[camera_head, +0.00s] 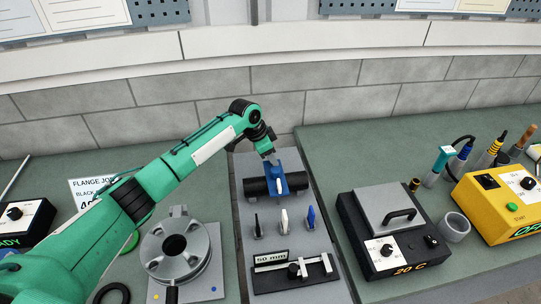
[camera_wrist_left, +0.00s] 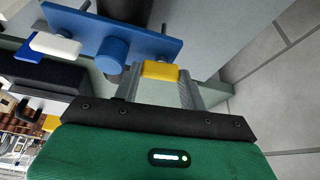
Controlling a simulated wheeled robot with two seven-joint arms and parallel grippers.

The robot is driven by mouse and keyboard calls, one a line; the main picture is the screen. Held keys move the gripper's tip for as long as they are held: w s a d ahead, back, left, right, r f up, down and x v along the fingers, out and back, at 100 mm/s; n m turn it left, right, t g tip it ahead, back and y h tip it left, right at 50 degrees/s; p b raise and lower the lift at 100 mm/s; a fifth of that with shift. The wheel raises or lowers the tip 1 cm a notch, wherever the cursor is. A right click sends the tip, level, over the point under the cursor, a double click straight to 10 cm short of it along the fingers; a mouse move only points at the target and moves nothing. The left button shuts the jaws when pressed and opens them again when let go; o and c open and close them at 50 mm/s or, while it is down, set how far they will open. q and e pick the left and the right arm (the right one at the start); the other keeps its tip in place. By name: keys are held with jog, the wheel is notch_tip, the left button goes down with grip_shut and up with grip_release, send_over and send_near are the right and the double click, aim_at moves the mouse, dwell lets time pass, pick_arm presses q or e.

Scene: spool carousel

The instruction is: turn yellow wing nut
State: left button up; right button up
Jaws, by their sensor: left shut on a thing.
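The yellow wing nut (camera_wrist_left: 160,71) shows in the left wrist view between the two grey fingers of my left gripper (camera_wrist_left: 160,84), which is shut on it. It lies beside a blue plate (camera_wrist_left: 150,35) that carries a round blue knob (camera_wrist_left: 112,54). In the head view my left gripper (camera_head: 271,158) reaches down to the far end of the blue clamp (camera_head: 280,180) over a black cylinder (camera_head: 257,187). The yellow wing nut is hidden there behind the gripper. My right gripper is in neither view.
Black (camera_head: 257,226), white (camera_head: 284,222) and blue (camera_head: 311,217) upright levers stand in front of the clamp. A grey flange (camera_head: 172,250) is at left. A black hot plate box (camera_head: 385,240) and a yellow box (camera_head: 490,205) stand at right. A brick wall is behind.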

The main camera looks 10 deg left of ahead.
pick_arm(q)
jog(key=shift+m, duration=0.3)
jog(key=o, duration=1)
